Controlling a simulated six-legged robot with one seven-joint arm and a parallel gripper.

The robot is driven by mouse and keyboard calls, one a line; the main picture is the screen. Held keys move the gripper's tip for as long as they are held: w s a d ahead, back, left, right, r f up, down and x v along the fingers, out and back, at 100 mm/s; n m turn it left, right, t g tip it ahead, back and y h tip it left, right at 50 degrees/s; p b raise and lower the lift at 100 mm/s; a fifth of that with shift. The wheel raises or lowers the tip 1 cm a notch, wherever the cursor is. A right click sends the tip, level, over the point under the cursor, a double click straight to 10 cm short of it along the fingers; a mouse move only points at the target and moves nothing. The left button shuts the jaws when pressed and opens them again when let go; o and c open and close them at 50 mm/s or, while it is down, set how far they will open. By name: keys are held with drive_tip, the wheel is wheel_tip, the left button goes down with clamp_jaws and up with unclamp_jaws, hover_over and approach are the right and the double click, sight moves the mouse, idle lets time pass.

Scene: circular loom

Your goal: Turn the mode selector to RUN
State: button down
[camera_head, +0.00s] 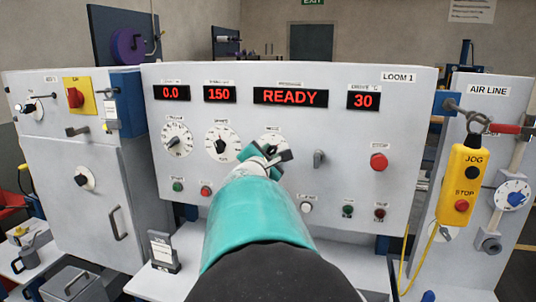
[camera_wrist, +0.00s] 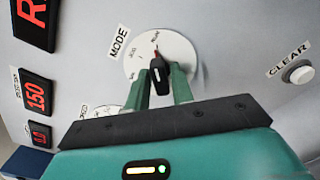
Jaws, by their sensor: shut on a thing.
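The mode selector (camera_wrist: 160,72) is a black knob with a red pointer mark on a round white dial (camera_wrist: 182,52), beside a MODE label (camera_wrist: 118,40) in the wrist view. The red mark points toward the top of that picture, near small print too small to read surely. My gripper (camera_wrist: 160,83) has its two green fingers shut on the knob, one on each side. In the head view the dial (camera_head: 270,139) shows only in part behind my gripper (camera_head: 268,156), under the READY display (camera_head: 291,96). The knob is hidden there.
Two more dials (camera_head: 177,139) (camera_head: 222,144) sit left of the selector. A grey lever switch (camera_head: 319,159) and a red button (camera_head: 379,162) sit to its right. The white CLEAR button (camera_wrist: 298,73) is near. A yellow JOG/STOP pendant (camera_head: 463,185) hangs at the right.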

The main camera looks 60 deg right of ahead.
drive_tip(key=shift+m, duration=0.6)
drive_tip(key=c, duration=1.4)
unclamp_jaws()
drive_tip(key=s+a, duration=0.1)
drive_tip(key=a, duration=0.6)
